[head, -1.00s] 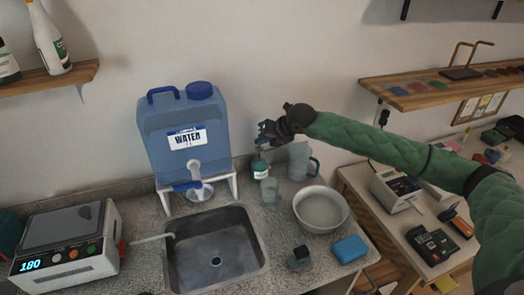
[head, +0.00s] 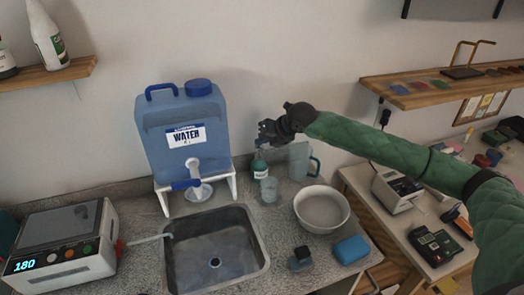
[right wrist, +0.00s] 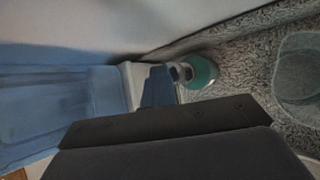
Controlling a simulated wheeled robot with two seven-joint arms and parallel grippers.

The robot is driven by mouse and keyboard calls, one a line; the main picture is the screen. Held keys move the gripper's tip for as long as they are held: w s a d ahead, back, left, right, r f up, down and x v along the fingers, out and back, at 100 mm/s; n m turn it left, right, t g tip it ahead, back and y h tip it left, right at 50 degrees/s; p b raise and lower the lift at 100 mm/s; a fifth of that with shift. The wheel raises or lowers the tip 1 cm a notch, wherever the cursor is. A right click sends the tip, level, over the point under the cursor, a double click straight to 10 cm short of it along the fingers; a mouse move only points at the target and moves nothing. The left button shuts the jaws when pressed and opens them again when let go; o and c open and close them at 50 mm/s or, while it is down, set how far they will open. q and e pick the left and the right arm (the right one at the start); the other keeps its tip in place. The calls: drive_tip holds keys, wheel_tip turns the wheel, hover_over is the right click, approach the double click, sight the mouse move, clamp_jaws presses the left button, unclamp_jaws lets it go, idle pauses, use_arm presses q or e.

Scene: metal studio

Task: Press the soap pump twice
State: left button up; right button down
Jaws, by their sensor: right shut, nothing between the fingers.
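The soap pump is a small teal bottle (head: 260,171) standing upright on the counter, right of the water tank. My right gripper (head: 262,143) is shut and empty, right over the bottle's top. In the head view its fingers cover part of the pump head, and I cannot tell whether they touch it. In the right wrist view the teal bottle (right wrist: 201,72) shows just past the dark gripper body, partly hidden by a blue piece in front of it. My left gripper is not in view.
A blue water tank (head: 165,128) on a white stand is left of the bottle, behind the sink (head: 190,280). A clear cup (head: 269,190), a jug (head: 299,162) and a white bowl (head: 322,211) stand close right. A blue sponge (head: 350,250) lies at the front right.

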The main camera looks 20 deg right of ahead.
drive_tip(key=shift+r, duration=3.15)
